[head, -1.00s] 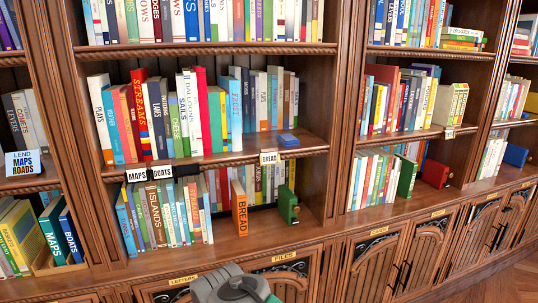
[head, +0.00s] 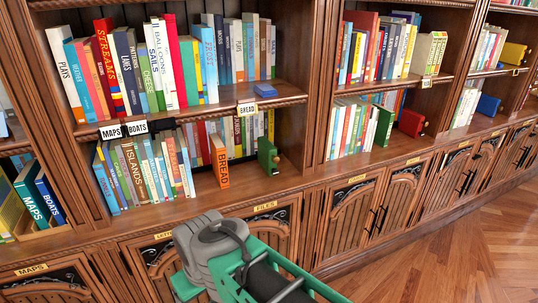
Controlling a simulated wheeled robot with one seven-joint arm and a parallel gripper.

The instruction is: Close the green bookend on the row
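The green bookend (head: 267,157) stands on the lower shelf of the middle bay, at the right end. To its left an orange book marked BREAD (head: 219,162) stands upright with a gap on both sides. The row of books (head: 150,168), with ISLANDS among them, fills the left part of that shelf. More books stand behind, partly hidden. My arm, grey and green, shows at the bottom of the head view, in front of the cupboards and apart from the bookend. I cannot see my gripper's fingers.
Another green bookend (head: 385,125) and a red one (head: 411,122) stand in the bay to the right. A blue book (head: 266,90) lies on the shelf above, over the BREAD label (head: 248,106). Wooden floor (head: 450,235) is clear at the lower right.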

